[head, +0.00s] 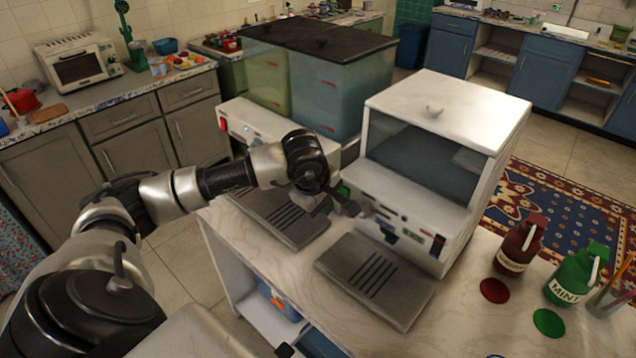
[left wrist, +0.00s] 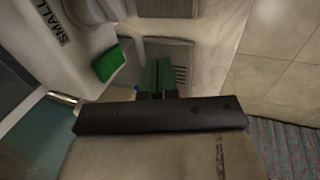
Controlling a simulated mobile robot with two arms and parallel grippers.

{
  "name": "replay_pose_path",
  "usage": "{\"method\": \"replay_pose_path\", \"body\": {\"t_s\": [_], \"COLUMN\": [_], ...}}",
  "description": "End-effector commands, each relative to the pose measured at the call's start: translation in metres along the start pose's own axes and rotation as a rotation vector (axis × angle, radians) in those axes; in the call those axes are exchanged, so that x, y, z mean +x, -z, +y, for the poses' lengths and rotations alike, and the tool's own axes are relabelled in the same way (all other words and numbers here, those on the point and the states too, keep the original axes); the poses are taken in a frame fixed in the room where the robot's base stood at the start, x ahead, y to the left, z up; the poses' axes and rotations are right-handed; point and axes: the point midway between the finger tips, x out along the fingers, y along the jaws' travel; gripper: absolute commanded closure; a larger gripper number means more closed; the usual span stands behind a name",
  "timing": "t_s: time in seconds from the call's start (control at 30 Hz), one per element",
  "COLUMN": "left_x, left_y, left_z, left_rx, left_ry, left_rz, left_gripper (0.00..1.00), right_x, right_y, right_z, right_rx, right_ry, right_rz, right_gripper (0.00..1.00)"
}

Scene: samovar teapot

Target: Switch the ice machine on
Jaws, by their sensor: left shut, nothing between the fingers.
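A white boxy machine (head: 425,190) with a dark window stands on the marble-topped counter; it looks like the ice machine. Its lower front has small switches and a small lit panel (head: 437,247). A slotted drip tray (head: 376,278) lies before it. My left gripper (head: 350,208) is shut and empty, close to the left end of that front; contact cannot be told. In the left wrist view, the fingertips (left wrist: 158,72) are together near a green square button (left wrist: 113,62) beside lettering reading "SMALL". My right gripper is not in view.
A second white machine (head: 240,122) with its own slotted tray (head: 283,215) stands left, partly behind my left arm. A red bottle (head: 520,245) and a green "MINT" bottle (head: 575,275) stand at the right. Grey cabinets line the left wall.

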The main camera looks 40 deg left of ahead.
Motion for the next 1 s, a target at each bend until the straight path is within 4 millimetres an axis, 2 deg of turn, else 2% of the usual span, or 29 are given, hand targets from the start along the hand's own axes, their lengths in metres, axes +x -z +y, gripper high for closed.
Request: {"method": "replay_pose_path", "body": {"t_s": [0.03,0.13,0.3,0.47,0.83,1.0], "left_x": [0.007,0.010,0.019,0.023,0.025,0.032], "left_y": [-0.001,-0.001,-0.001,-0.001,0.000,0.000], "left_z": [0.001,0.018,0.031,0.036,0.036,0.037], "left_rx": [-0.001,-0.002,-0.001,0.001,0.001,0.001], "left_ry": [0.004,-0.001,-0.001,-0.001,-0.005,-0.049], "left_rz": [-0.003,-0.003,-0.001,-0.001,0.000,0.001], "left_gripper": [1.00,1.00,1.00,1.00,1.00,1.00], "right_x": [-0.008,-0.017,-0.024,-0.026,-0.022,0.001], "right_y": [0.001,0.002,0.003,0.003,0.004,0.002], "right_z": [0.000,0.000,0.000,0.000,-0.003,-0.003], "right_rx": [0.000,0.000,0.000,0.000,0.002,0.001], "right_ry": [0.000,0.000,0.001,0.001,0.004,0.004], "right_rz": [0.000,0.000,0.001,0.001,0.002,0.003], "right_gripper": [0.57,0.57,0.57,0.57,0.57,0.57]}}
